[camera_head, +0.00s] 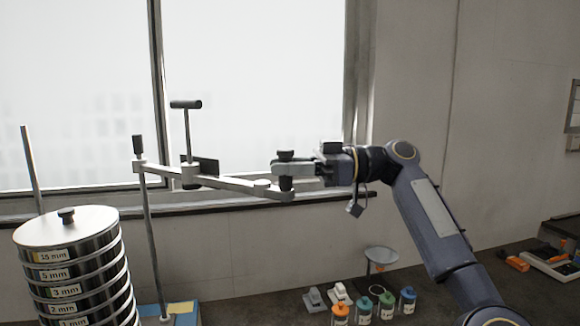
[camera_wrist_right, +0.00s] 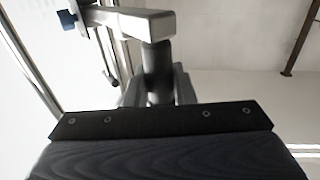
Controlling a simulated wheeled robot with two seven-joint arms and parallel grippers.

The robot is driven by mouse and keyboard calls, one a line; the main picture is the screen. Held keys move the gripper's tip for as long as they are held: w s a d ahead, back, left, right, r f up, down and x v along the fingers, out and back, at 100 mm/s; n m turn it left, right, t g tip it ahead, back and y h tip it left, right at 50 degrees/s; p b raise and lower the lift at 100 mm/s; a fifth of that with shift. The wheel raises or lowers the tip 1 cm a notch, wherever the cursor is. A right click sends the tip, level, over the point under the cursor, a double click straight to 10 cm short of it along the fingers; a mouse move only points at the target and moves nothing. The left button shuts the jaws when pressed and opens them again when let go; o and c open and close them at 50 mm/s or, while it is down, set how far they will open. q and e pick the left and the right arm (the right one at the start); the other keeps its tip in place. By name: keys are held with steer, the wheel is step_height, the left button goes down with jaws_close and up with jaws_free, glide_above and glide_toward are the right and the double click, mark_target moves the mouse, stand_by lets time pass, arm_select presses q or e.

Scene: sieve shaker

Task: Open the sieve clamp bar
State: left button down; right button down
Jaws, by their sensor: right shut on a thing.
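The sieve clamp bar (camera_head: 232,184) is a pale metal bar in the head view, running from the top of a rod (camera_head: 148,225) on the left to my right gripper. It is swung away from the sieve stack (camera_head: 68,265), which stands uncovered at the lower left. A T-handle screw (camera_head: 186,130) stands upright through the bar. My right gripper (camera_head: 285,175) is shut on the dark knob at the bar's right end. In the right wrist view the bar's end (camera_wrist_right: 140,24) and the dark post (camera_wrist_right: 157,72) below it show close up. My left gripper is not in view.
A second bare rod (camera_head: 32,168) stands behind the stack. Several small bottles (camera_head: 364,308) with coloured caps, small pale pieces (camera_head: 341,293) and a funnel-like dish (camera_head: 381,258) stand on the dark counter (camera_head: 260,305). A window (camera_head: 250,80) is behind.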

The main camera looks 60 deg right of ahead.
steer(key=c, duration=1.2)
jaws_free()
steer(key=shift+w+a, duration=0.1)
steer(key=shift+w, duration=0.05)
steer(key=shift+c, duration=0.2)
steer(key=v, duration=0.7)
steer(key=shift+s+d, duration=0.25)
steer(key=shift+s, duration=0.05)
